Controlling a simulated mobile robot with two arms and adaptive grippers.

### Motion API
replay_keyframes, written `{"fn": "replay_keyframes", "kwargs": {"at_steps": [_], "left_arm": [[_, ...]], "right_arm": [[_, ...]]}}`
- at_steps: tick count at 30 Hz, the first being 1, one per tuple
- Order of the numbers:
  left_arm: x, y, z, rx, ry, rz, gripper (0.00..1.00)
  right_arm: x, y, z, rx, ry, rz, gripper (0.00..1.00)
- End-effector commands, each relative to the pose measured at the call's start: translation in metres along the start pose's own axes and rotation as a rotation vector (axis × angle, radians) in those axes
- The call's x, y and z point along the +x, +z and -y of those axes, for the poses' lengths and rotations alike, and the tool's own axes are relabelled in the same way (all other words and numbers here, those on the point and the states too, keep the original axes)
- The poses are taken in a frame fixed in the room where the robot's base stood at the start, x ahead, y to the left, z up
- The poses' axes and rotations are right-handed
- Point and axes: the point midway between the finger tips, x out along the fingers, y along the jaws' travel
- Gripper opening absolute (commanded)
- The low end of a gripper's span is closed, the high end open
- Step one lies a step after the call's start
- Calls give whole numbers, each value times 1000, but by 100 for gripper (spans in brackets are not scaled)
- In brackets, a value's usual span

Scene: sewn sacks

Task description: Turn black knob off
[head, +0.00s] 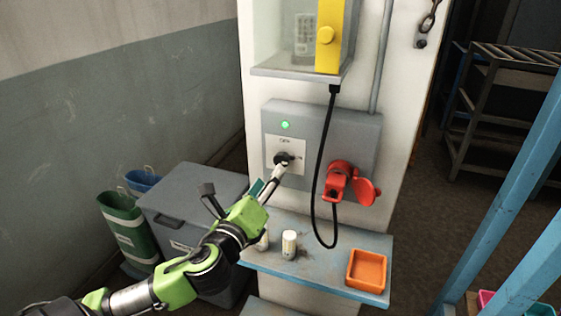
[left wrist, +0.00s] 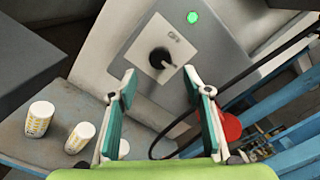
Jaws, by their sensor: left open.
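The black knob (head: 283,158) is on a white plate on the front of a grey box (head: 340,130). It also shows in the left wrist view (left wrist: 159,58), where its white mark points away from the label that seems to read OFF. A green light (head: 285,125) is lit above the plate. My left gripper (head: 274,178) is in front of the knob and just below it in the head view. In the left wrist view its teal fingers (left wrist: 158,82) are open, with the knob between and beyond the tips, apparently untouched. My right gripper is not in view.
A red plug and socket (head: 338,182) with a hanging black cable are right of the knob. Below, a blue shelf (head: 325,262) holds white canisters (head: 289,244) and an orange tray (head: 367,271). Grey and green bins (head: 127,226) stand left.

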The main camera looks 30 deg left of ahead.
Motion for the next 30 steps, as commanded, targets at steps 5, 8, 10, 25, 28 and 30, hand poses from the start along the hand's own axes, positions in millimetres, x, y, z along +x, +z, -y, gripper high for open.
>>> {"fn": "replay_keyframes", "kwargs": {"at_steps": [5,8,10,25,28,30], "left_arm": [[37,3,2,-2,1,3,45],[54,3,2,-2,1,2,45],[64,2,2,-2,1,2,45],[82,0,0,-1,1,-1,45],[82,0,0,-1,1,-1,25],[82,0,0,-1,2,-1,7]], "right_arm": [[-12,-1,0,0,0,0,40],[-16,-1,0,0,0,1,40],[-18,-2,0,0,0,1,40],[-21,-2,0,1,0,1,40],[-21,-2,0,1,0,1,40],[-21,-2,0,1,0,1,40]]}}
